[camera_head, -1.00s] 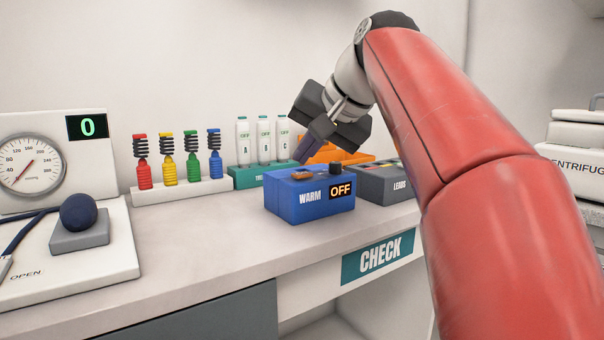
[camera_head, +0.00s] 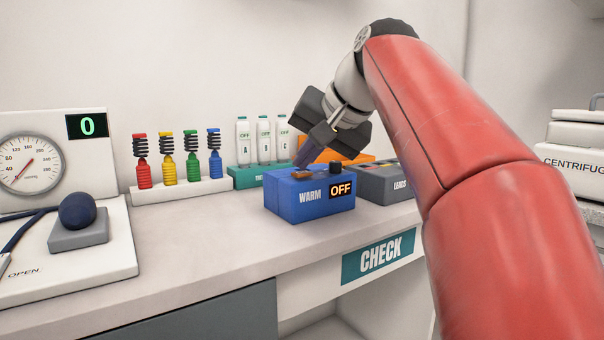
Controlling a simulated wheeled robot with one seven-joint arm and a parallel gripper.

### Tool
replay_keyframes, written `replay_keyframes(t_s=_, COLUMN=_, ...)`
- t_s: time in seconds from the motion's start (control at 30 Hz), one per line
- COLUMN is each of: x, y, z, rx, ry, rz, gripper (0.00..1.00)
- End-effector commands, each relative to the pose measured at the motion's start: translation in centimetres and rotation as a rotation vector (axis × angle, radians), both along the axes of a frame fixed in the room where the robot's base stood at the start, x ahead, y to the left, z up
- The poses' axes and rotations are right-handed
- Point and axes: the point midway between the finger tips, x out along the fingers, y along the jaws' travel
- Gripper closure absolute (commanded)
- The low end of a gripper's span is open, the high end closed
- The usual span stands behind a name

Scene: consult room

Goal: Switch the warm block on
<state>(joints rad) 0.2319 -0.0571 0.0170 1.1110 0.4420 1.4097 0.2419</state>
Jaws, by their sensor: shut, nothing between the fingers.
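The warm block (camera_head: 285,205) is a blue box on the counter, labelled WARM. Its display (camera_head: 341,190) reads OFF. An orange-brown switch (camera_head: 302,174) sits on its top at the left, and a dark knob (camera_head: 336,167) stands on its top at the right. My gripper (camera_head: 303,165) is shut and empty, tilted down over the block with its tips at the orange-brown switch. I cannot tell whether the tips touch it. The fingers partly cover the switch.
A grey LEADS box (camera_head: 385,186) and an orange tray (camera_head: 345,157) stand close behind and right of the block. A teal rack (camera_head: 247,178) with white tubes and a white rack (camera_head: 180,191) with coloured coils stand to the left. The counter front (camera_head: 225,235) is clear.

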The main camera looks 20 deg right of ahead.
Motion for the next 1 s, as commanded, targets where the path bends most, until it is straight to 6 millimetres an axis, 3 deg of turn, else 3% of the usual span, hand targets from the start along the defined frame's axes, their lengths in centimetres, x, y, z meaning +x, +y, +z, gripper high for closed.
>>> replay_keyframes(t_s=0.7, x=0.0, y=0.0, z=-0.6, rx=0.000, ry=0.001, rz=0.001, gripper=1.00)
replay_keyframes(t_s=1.0, x=0.0, y=0.0, z=0.7, rx=0.000, ry=0.001, rz=0.001, gripper=1.00)
